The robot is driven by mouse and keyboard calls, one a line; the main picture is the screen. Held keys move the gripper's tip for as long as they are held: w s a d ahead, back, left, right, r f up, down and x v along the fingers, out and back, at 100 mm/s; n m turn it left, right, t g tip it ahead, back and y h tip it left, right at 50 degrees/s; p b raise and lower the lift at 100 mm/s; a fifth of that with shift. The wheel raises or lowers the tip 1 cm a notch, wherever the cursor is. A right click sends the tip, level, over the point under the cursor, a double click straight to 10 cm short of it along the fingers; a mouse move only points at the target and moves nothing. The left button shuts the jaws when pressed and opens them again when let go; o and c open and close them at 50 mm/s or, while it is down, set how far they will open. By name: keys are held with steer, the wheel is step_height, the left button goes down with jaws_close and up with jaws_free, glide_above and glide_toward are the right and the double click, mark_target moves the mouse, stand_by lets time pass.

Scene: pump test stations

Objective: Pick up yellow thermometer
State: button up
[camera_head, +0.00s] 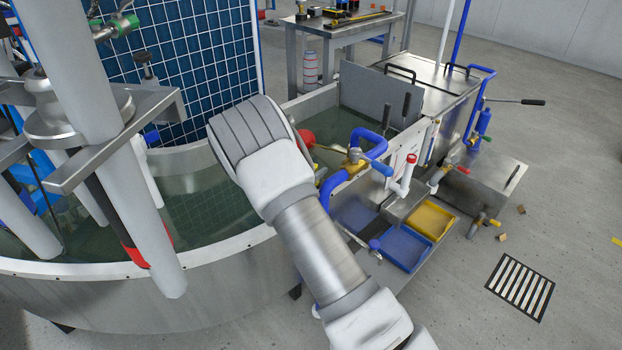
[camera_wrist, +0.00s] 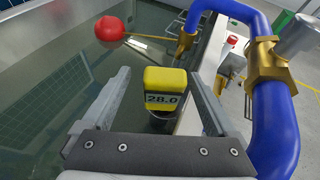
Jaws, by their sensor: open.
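The yellow thermometer (camera_wrist: 165,80) has a boxy yellow head with a display reading 28.0 and a dark part below it. It stands at the tank's edge, near the middle of the wrist view. My gripper (camera_wrist: 159,73) is open, with one finger on each side of the thermometer head in the picture. Gaps show between the head and both fingers. I cannot tell whether the fingertips are level with it in depth. In the head view my arm reaches over the tank and its wrist hides the gripper; I cannot make out the thermometer for sure there.
A blue pipe (camera_wrist: 275,125) with brass fittings stands close at the right of my gripper. A red float (camera_wrist: 109,28) on a brass rod lies beyond, over the water. Blue (camera_head: 403,246) and yellow (camera_head: 432,220) trays sit below the tank. Floor to the right is mostly clear.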

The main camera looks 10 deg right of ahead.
steer(key=x, duration=0.2)
steer(key=b+x, duration=0.1)
steer(key=x, duration=0.1)
steer(key=shift+d+f, duration=0.3)
steer(key=shift+f, duration=0.05)
steer(key=shift+c, duration=0.3)
jaws_close()
steer(key=shift+r, duration=0.1)
